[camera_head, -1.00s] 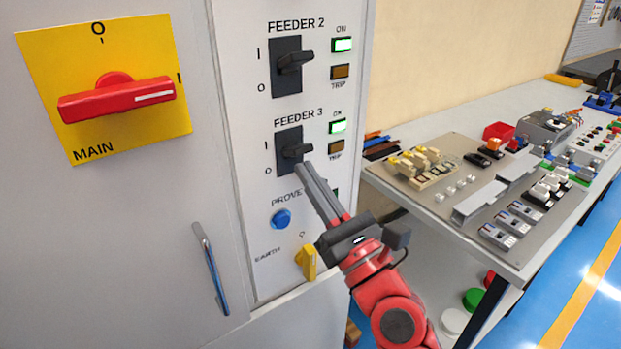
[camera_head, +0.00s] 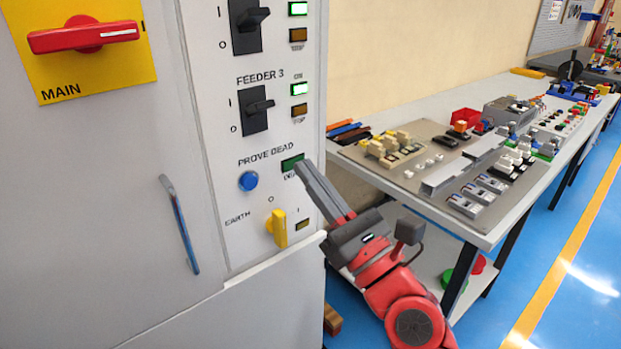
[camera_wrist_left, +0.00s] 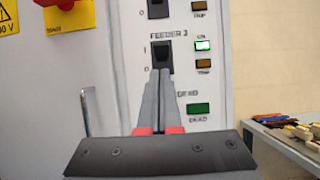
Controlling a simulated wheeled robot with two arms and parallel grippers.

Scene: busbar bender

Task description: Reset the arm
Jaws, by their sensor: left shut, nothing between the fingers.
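My left gripper (camera_head: 301,167) is shut and empty. In the head view its fingertips lie in front of the panel's right edge, by the dark green PROVE DEAD lamp (camera_head: 292,163), and below the FEEDER 3 switch (camera_head: 254,109). In the left wrist view the shut fingers (camera_wrist_left: 160,74) point at the panel, with their tips just under the black FEEDER 3 switch (camera_wrist_left: 162,55). The gap to the panel is hard to judge. The green ON lamp (camera_head: 299,88) of FEEDER 3 is lit. My right gripper is not in view.
The grey cabinet carries a red MAIN handle (camera_head: 85,35), a blue button (camera_head: 248,181), a yellow EARTH knob (camera_head: 278,228) and a metal door handle (camera_head: 180,222). A bench (camera_head: 480,228) with switchgear parts stands to the right. Blue floor (camera_head: 545,235) beyond it is clear.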

